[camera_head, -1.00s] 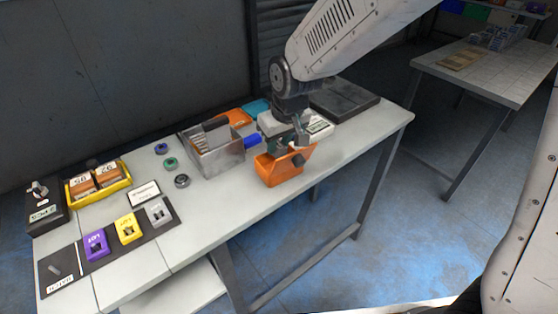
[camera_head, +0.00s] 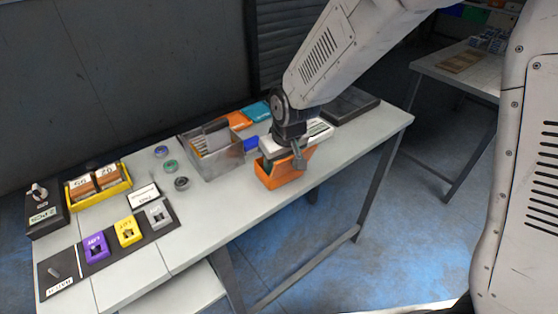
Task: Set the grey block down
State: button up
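A grey block (camera_head: 157,213) with a dark square on its face lies on a black board (camera_head: 134,239), at the right end of a row with a yellow block (camera_head: 128,232) and a purple block (camera_head: 96,247). My gripper (camera_head: 285,158) is well to the right of that row, pointing down over an orange bin (camera_head: 286,178). Its fingers are small and partly hidden against the bin, so I cannot tell whether they are open or hold anything. A small grey part (camera_head: 299,161) shows at the fingers; I cannot tell what it is.
A metal box with upright cards (camera_head: 222,163) stands left of my gripper. Several small rings, a white label card (camera_head: 144,196), a yellow tray (camera_head: 99,196) and a black switch box (camera_head: 44,214) sit to the left. A dark flat pad (camera_head: 349,105) lies at the back right.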

jog(key=v, duration=1.2)
jog(key=s+d+r+m, duration=0.1)
jog(key=s+d+r, duration=0.25)
jog(key=d, duration=0.25)
jog(key=s+d+r+m, duration=0.1)
jog(key=s+d+r, duration=0.2)
jog(key=s+d, duration=0.25)
jog(key=s+d+m, duration=0.2)
jog(key=s+d, duration=0.3)
jog(key=s, duration=0.2)
jog(key=s+d+r+m+g+h, duration=0.1)
jog(key=s+d, duration=0.4)
jog(key=s, duration=0.3)
jog(key=shift+s+m, duration=0.15)
jog(key=shift+m, duration=0.25)
jog(key=shift+r, duration=0.1)
